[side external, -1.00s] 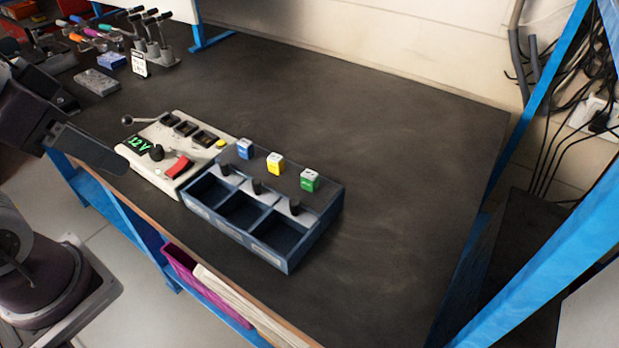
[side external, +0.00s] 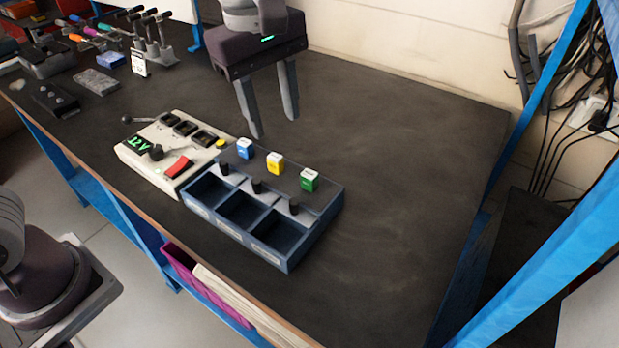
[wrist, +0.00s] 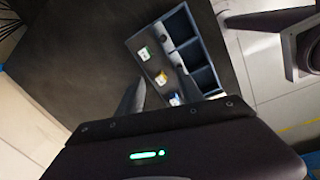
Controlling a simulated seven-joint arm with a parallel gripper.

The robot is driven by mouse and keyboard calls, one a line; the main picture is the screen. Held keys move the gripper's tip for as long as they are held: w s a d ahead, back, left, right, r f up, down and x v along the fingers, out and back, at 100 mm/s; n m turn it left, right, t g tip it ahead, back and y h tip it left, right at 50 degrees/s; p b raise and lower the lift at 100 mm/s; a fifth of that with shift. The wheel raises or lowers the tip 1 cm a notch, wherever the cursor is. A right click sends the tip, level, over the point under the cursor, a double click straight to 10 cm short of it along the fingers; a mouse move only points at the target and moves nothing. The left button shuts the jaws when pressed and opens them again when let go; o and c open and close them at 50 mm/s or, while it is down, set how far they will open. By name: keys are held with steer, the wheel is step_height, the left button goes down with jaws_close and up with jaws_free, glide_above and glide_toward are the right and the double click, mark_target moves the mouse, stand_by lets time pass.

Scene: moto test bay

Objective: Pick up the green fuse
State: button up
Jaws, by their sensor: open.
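The green fuse (side external: 309,180) is a small cube with a white top, standing upright at the right end of a row on the back ledge of a blue fuse box (side external: 318,232). The yellow fuse (side external: 275,163) and blue fuse (side external: 245,148) stand to its left. My gripper (side external: 274,128) is open and empty, fingers pointing down, above the bench behind the box and apart from the fuses. In the wrist view the green fuse (wrist: 144,54) is farthest from my gripper, beyond the yellow fuse (wrist: 160,77).
A white control panel (side external: 165,160) with a red switch, lever and "12V" display adjoins the box's left. The box's front compartments look empty. A tool rack (side external: 155,55) stands at the back left. The dark bench (side external: 410,170) is clear on the right.

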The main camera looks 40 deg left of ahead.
mark_target(309, 173)
steer(key=w+d+f+n, duration=0.1)
steer(key=f, duration=0.1)
steer(key=w+d+f+n, duration=0.1)
steer(key=d+f, duration=0.1)
steer(key=w+d+f+n+g, duration=0.1)
steer(key=shift+w+d+f+n+y, duration=0.2)
steer(key=shift+d+f+n+y, duration=0.1)
steer(key=shift+d+f+n, duration=0.1)
steer(key=f, duration=0.4)
steer(key=a+f, duration=0.1)
steer(key=f, duration=0.1)
steer(key=shift+w+a+f, duration=0.1)
steer(key=shift+w+f, duration=0.05)
steer(key=shift+f, duration=0.2)
jaws_close()
